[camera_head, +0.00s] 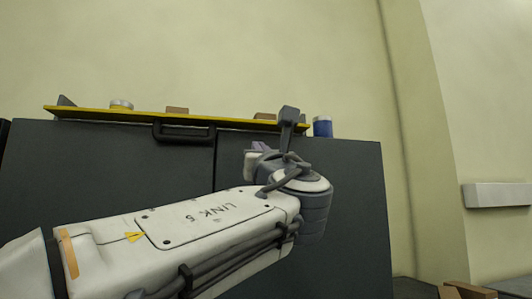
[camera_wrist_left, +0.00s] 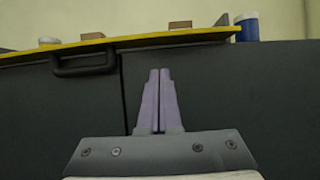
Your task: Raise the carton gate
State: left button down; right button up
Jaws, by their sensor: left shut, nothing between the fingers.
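I cannot identify a carton gate for certain. A yellow-edged plate (camera_head: 90,112) lies along the top of a dark cabinet (camera_head: 110,165), and a black handle (camera_head: 184,133) hangs at its front edge. Two small brown blocks (camera_head: 177,110) (camera_head: 265,116) sit on the plate and may be cartons. My left gripper (camera_head: 261,146) is in front of the cabinet, partly hidden by its own wrist. In the left wrist view its purple fingers (camera_wrist_left: 160,72) are shut and empty, right of the handle (camera_wrist_left: 84,66) and below the plate (camera_wrist_left: 120,41). My right gripper is not in view.
A white-lidded round tin (camera_head: 121,105) stands on the plate, with grey end pieces (camera_head: 66,101) (camera_wrist_left: 222,19) at its ends. A blue can (camera_head: 322,126) stands beyond its right end. A brown box (camera_head: 465,291) is low at the right. Open space lies above the plate.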

aim_at(253, 124)
pick_arm(q)
jog(key=shift+p+x, duration=2.25)
jog(key=shift+x, duration=1.1)
notch_tip(253, 124, up, 3)
jog(key=p, duration=0.3)
jog(key=shift+s+r+p, duration=0.15)
jog(key=shift+r+p, duration=0.1)
jog(key=shift+p, duration=0.05)
jog(key=r+p, duration=0.1)
jog(key=w+r+p, duration=0.1)
jog(key=r+p, duration=0.1)
jog(key=p, duration=0.1)
jog(key=shift+w+a+r, duration=0.2)
jog(key=shift+w+a, duration=0.1)
jog(key=shift+w, duration=0.1)
jog(key=shift+x, duration=1.05)
jog(key=shift+s+d+f, duration=0.1)
jog(key=shift+s+f, duration=0.2)
jog(key=shift+f, duration=0.1)
jog(key=r+b+v, duration=0.1)
jog(key=b+v, duration=0.4)
jog(key=v, duration=0.2)
jog(key=shift+s+d, duration=0.15)
jog(key=shift+s, duration=0.4)
jog(key=shift+f, duration=0.2)
